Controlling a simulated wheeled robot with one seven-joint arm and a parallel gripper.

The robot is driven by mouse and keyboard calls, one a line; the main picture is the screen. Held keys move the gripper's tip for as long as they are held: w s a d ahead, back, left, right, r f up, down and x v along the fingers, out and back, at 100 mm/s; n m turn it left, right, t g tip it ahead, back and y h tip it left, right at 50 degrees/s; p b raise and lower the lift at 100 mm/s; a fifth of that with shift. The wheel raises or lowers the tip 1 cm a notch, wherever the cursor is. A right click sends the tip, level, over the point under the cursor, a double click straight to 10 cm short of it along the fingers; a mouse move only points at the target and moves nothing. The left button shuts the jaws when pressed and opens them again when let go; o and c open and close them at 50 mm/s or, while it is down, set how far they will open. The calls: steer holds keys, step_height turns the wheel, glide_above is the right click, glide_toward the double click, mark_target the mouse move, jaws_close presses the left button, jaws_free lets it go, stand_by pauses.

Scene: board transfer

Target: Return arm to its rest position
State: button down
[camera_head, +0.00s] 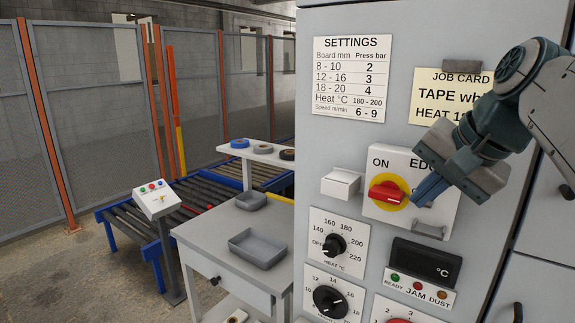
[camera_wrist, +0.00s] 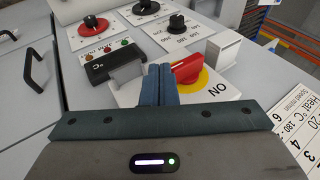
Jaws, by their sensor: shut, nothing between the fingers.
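My gripper (camera_head: 428,190) is in front of the grey machine panel, at the right of the head view. Its blue fingers are shut with nothing between them, and they also show in the wrist view (camera_wrist: 158,84). The fingertips are close beside the red rotary switch (camera_head: 387,194) on its yellow disc; the switch also shows in the wrist view (camera_wrist: 189,70). I cannot tell whether they touch it. The red handle lies roughly level, near the ON label. My gripper and arm hide part of the switch plate and part of the job card (camera_head: 437,88).
The panel carries a settings sheet (camera_head: 352,79), a heat dial (camera_head: 331,245), a second dial (camera_head: 329,299) and a dark °C display (camera_head: 426,263). A white box (camera_head: 340,184) juts out left of the switch. A table with grey trays (camera_head: 257,247) and a roller conveyor (camera_head: 130,225) stand left.

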steer(key=s+a+f+n+g+h, duration=0.1)
steer(key=s+a+f+n, duration=0.1)
steer(key=f, duration=0.7)
steer(key=s+a+f+n+g+h, duration=0.1)
steer(key=s+a+f+n, duration=0.1)
steer(key=f, duration=0.7)
steer(key=s+a+f+n+g, duration=0.1)
steer(key=s+f+n, duration=0.3)
steer(key=f, duration=0.5)
steer(key=shift+s+a+f+h, duration=0.4)
steer(key=shift+s+a, duration=0.3)
steer(key=shift+s, duration=0.15)
